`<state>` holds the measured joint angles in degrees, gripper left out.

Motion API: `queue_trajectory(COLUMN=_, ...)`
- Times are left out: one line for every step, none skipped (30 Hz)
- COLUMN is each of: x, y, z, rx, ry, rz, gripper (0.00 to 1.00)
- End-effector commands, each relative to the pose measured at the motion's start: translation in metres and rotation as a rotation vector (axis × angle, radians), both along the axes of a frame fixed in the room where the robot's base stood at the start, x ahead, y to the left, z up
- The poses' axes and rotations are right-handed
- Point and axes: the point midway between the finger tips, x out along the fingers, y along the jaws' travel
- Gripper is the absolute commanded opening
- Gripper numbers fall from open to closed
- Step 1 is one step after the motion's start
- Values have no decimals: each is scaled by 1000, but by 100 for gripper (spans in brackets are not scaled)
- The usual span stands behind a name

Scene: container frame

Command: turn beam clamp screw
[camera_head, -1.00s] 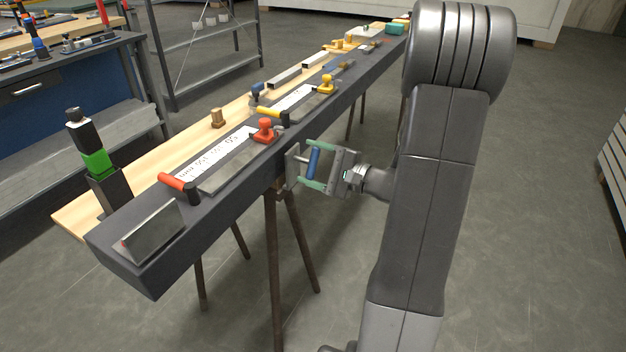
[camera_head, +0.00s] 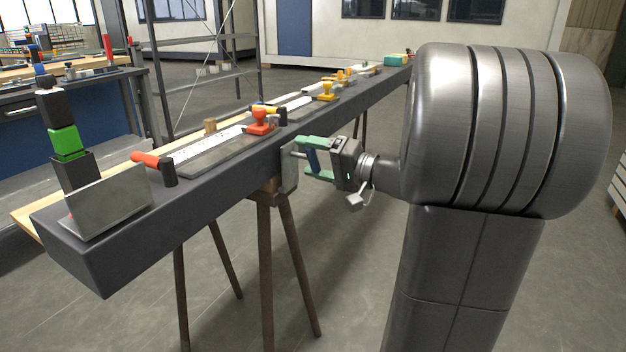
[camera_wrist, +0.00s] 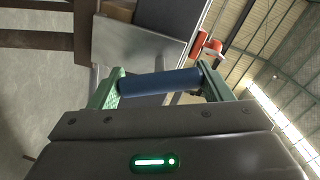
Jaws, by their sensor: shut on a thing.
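The clamp is a grey metal plate (camera_head: 289,168) on the near side of the long dark beam (camera_head: 230,170). Its blue screw handle (camera_head: 312,161) stands out from it towards my gripper. My gripper (camera_head: 314,160), with green fingers, is shut on the blue handle, one finger at each end. In the wrist view, the blue bar (camera_wrist: 160,82) lies slightly tilted between the green fingertips (camera_wrist: 160,86). The grey clamp plate (camera_wrist: 130,45) is just beyond it. The screw's thread is mostly hidden.
Red-handled (camera_head: 260,121) and yellow-handled (camera_head: 326,91) tools lie on the beam top. An angled metal piece (camera_head: 110,201) stands at its near end. Trestle legs (camera_head: 267,270) stand below the clamp. A workbench (camera_head: 70,110) is at left. The floor nearby is clear.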

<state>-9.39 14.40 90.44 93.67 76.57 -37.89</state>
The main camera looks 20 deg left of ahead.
Motion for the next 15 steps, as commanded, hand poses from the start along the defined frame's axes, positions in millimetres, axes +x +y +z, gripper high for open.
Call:
queue_trajectory(x=-1, y=0, z=-9, rx=-8, ry=-46, rz=3, gripper=50)
queue_trajectory(x=-1, y=0, z=-9, rx=-9, ry=-74, rz=3, gripper=50)
queue_trajectory(x=-1, y=0, z=-8, rx=-12, ry=-110, rz=3, gripper=50)
queue_trajectory(x=-1, y=0, z=-8, rx=-14, ry=-139, rz=3, gripper=50)
queue_trajectory(x=-1, y=0, z=-7, rx=-17, ry=-167, rz=3, gripper=50)
queue_trajectory(x=-1, y=0, z=-7, rx=-20, ry=-204, rz=3, gripper=50)
queue_trajectory(x=-1, y=0, z=-6, rx=-22, ry=-232, rz=3, gripper=50)
queue_trajectory(x=-1, y=0, z=-6, rx=-24, ry=-260, rz=3, gripper=50)
queue_trajectory(x=-1, y=0, z=-5, rx=-28, ry=-298, rz=3, gripper=50)
queue_trajectory(x=-1, y=0, z=-5, rx=-30, ry=-326, rz=3, gripper=50)
queue_trajectory(x=-1, y=0, z=-4, rx=-33, ry=-354, rz=3, gripper=50)
queue_trajectory(x=-1, y=0, z=-4, rx=-36, ry=-391, rz=3, gripper=50)
queue_trajectory(x=-1, y=0, z=-3, rx=-38, ry=-419, rz=3, gripper=50)
queue_trajectory(x=-1, y=0, z=-3, rx=-40, ry=-447, rz=3, gripper=50)
queue_trajectory(x=-1, y=0, z=-3, rx=-43, ry=-485, rz=3, gripper=50)
